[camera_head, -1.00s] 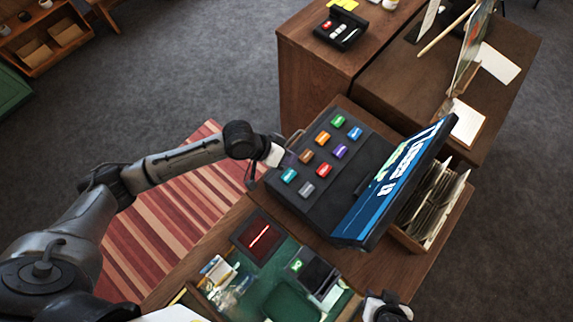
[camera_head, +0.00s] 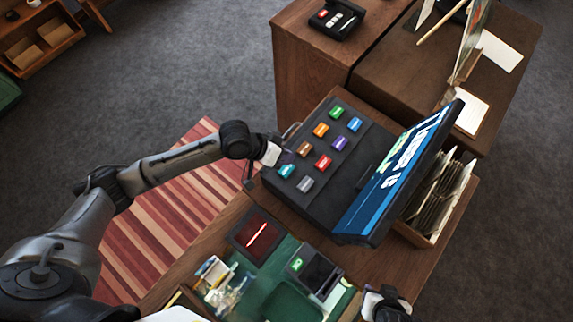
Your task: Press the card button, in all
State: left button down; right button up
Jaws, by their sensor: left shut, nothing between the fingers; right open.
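The black register (camera_head: 263,183) carries a slanted panel with several coloured buttons: green (camera_head: 337,112), blue (camera_head: 355,124), orange (camera_head: 321,130), purple (camera_head: 340,143), brown (camera_head: 304,149), red (camera_head: 323,162), teal (camera_head: 287,171) and grey (camera_head: 305,184). Their labels are too small to read, so I cannot tell which is the card button. My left gripper (camera_head: 286,157) is shut and empty at the panel's left edge, close to the brown and teal buttons. I cannot tell whether it touches the panel. My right gripper (camera_head: 384,302) is open at the bottom edge, partly cut off, away from the buttons.
A tilted screen (camera_head: 392,178) stands along the register's right side. A box of sleeves (camera_head: 440,203) is right of it. In front are a dark pad with a red line (camera_head: 257,236), a small card terminal (camera_head: 314,271) and a green tray (camera_head: 290,302).

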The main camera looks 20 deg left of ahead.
aim_at(286, 168)
pick_arm(q)
notch_tip(286, 168, down, 2)
jog(key=shift+b, duration=0.5)
jog(key=shift+f+b, duration=0.35)
jog(key=shift+f, duration=0.85)
pick_arm(e)
notch_tip(286, 168, down, 3)
jog(key=shift+d+f, duration=0.1)
jog(key=shift+d, duration=0.05)
pick_arm(q)
jog(key=shift+f, duration=0.4)
jog(key=shift+f, duration=0.2)
dwell(0.8)
